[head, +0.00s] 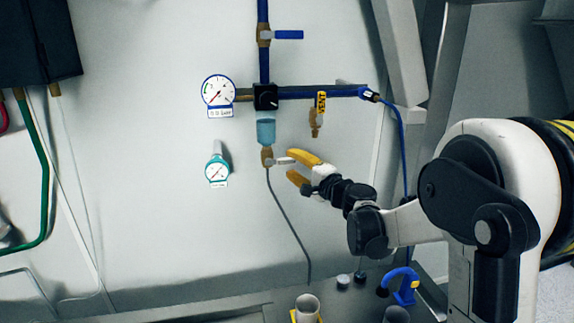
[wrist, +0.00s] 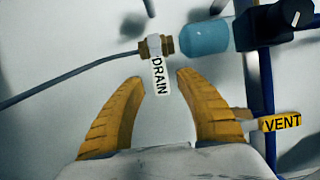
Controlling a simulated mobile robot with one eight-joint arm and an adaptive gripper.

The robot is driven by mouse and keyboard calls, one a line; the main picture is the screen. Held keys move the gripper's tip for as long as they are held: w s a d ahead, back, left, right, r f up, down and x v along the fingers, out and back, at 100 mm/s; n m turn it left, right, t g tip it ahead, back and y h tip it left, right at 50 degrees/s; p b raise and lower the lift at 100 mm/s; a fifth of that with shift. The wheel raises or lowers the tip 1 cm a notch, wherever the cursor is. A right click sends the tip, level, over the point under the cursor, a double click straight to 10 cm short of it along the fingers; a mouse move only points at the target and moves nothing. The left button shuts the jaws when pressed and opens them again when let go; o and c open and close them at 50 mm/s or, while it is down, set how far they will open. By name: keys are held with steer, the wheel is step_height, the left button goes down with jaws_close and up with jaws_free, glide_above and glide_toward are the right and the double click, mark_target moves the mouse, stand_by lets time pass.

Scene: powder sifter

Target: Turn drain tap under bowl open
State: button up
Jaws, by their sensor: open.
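The drain tap (head: 267,157) is a small brass fitting under the light-blue bowl (head: 265,133). Its pale lever (head: 282,161) sticks out to the right, towards my fingers. In the wrist view, the brass tap (wrist: 155,45) is just beyond my fingertips, beside the blue bowl (wrist: 205,37). The lever, with a white DRAIN label (wrist: 160,77), reaches in between the fingertips. My gripper (head: 288,165) has its yellow fingers apart. The wrist view shows my gripper (wrist: 160,79) with a gap on both sides of the label; contact is not visible.
A brass valve with a yellow VENT tag (head: 320,103) hangs to the right, above my gripper. Two gauges (head: 218,92) (head: 217,170) are on the left. A grey hose (head: 285,215) drops from the tap. A cup (head: 307,307) stands below.

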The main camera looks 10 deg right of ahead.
steer(key=shift+x, duration=1.25)
jaws_close()
steer(key=shift+r, duration=0.2)
